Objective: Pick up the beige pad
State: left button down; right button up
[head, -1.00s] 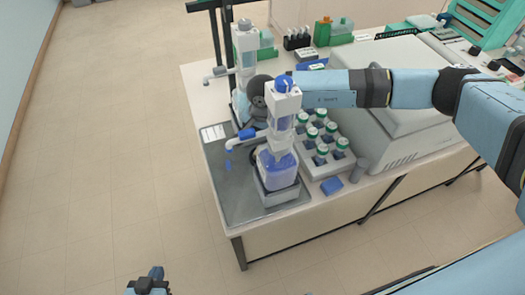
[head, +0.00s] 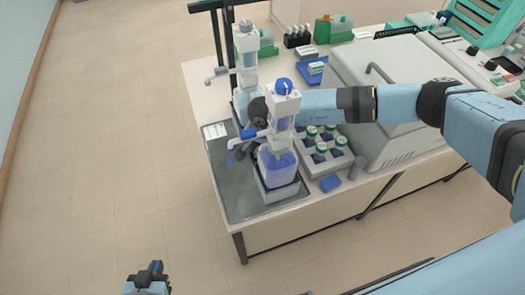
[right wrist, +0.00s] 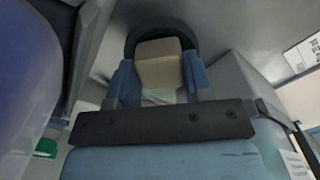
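The beige pad (right wrist: 160,62) shows in the right wrist view as a small block between the two blue fingers of my right gripper (right wrist: 161,78). The fingers are on its left and right sides, very close to it; I cannot tell if they press on it. A dark ring curves behind the pad. In the head view the right arm reaches in from the right, and its gripper is mostly hidden behind the blue-topped dispenser bottle (head: 277,163). The pad cannot be made out there. My left gripper (head: 148,270) is at the bottom edge, away from the bench; its finger opening is unclear.
A second dispenser bottle (head: 247,62) stands behind the first, by the grey tray (head: 238,200). A rack (head: 338,165) of green-capped vials and a large grey machine (head: 390,75) crowd the right arm. The floor at left is clear.

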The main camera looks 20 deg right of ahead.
jog(key=c, duration=0.4)
jog(key=shift+r, duration=0.1)
jog(key=shift+r+b, duration=1.9)
jog(key=shift+r, duration=8.05)
